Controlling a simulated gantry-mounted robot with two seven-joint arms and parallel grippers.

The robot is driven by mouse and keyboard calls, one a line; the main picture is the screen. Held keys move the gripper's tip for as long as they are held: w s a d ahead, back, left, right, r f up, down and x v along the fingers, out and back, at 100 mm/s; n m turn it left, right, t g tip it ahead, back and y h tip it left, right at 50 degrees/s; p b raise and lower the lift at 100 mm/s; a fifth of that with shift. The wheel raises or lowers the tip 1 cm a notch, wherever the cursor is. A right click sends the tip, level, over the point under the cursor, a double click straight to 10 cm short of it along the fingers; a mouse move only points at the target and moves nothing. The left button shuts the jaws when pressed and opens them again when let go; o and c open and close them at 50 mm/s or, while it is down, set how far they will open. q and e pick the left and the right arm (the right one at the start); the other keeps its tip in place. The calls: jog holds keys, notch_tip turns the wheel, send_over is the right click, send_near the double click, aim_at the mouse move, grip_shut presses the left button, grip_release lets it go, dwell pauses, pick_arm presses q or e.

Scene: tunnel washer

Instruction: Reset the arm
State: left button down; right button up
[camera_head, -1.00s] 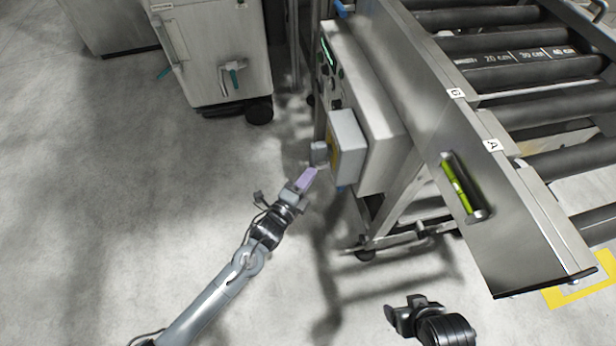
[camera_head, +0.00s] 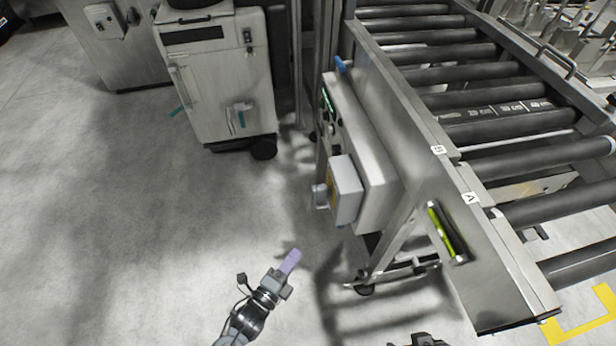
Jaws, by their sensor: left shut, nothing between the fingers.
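My left gripper (camera_head: 290,262) is at the lower middle of the head view, over bare floor. Its light purple fingers are together with nothing between them. It is apart from the grey control box (camera_head: 346,188) on the side of the roller conveyor (camera_head: 412,160). Only a dark piece of my right arm's end (camera_head: 428,340) shows at the bottom edge; its fingers cannot be made out.
The conveyor frame fills the right side, with a yellow-green level vial (camera_head: 442,232) in its near plate. A white wheeled cabinet (camera_head: 215,85) stands at the back left. The floor (camera_head: 120,240) at left is clear.

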pick_arm(q)
jog(key=s+a+r+n+g+y+p, duration=0.25)
jog(key=s+a+r+n+p, duration=0.2)
jog(key=r+p, duration=0.4)
jog(key=s+a+r+n+g+y+p, duration=0.1)
jog(key=s+a+r+n+y+p, duration=0.25)
jog(key=r+n+p, duration=0.45)
jog(key=s+a+r+n+g+y, duration=0.35)
jog(key=s+a+n+g, duration=0.55)
jog(key=s, duration=0.3)
notch_tip(320, 180, up, 39)
jog(key=d+p, duration=0.1)
jog(key=p, duration=3.7)
jog(key=shift+d+f+n+h, duration=0.15)
jog(key=shift+n+h, duration=0.2)
